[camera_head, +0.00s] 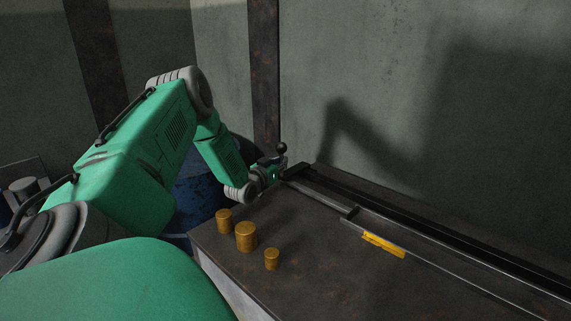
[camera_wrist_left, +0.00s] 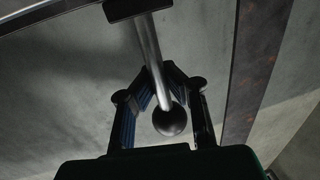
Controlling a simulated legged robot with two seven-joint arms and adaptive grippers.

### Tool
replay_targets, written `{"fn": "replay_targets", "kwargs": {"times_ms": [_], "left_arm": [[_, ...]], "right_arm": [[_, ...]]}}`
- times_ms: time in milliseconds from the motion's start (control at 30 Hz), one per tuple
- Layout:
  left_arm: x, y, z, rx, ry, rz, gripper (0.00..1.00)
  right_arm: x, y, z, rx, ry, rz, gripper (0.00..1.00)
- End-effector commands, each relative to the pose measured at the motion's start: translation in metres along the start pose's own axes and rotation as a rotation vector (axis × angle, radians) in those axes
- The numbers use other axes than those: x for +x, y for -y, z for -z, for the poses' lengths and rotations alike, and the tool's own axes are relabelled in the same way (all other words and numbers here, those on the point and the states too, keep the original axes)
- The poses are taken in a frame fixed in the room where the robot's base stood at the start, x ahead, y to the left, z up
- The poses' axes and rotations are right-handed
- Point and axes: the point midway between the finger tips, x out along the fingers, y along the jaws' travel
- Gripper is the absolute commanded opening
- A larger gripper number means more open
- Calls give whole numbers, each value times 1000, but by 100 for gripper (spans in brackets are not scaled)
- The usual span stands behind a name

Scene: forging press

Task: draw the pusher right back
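The pusher's handle is a bright metal rod (camera_wrist_left: 149,45) with a black ball knob (camera_wrist_left: 170,120) on its end in the left wrist view. The knob also shows in the head view (camera_head: 282,148), above the far left end of the dark rail (camera_head: 430,231). My left gripper (camera_wrist_left: 156,78) has its two fingers bent in from both sides, with the tips closed against the rod and the knob between the fingers. In the head view my left gripper (camera_head: 275,167) is at the rail's left end and partly hides the handle's foot. My right gripper is out of view.
Three brass cylinders (camera_head: 246,236) stand on the dark table (camera_head: 310,283) near its left edge, in front of my left gripper. A yellow strip (camera_head: 384,245) lies along the rail's near side. A blue drum (camera_head: 195,195) stands left of the table. A wall rises behind.

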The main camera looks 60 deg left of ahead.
Motion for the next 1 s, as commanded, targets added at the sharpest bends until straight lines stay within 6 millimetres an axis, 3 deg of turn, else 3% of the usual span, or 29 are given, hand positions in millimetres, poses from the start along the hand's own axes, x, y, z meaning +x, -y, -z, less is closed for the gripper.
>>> {"fn": "replay_targets", "kwargs": {"times_ms": [200,233,300,667,767,1000], "left_arm": [[0,6,-1,1,-1,9,0],[0,6,-1,2,-1,9,14],[0,5,0,1,-1,9,32],[-4,0,2,1,-3,4,32],[-15,0,2,1,-3,5,32],[-64,3,-1,-3,0,6,32]], "right_arm": [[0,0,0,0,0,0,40],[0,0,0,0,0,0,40],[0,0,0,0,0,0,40],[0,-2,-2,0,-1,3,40],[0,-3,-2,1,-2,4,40],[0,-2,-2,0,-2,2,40]]}}
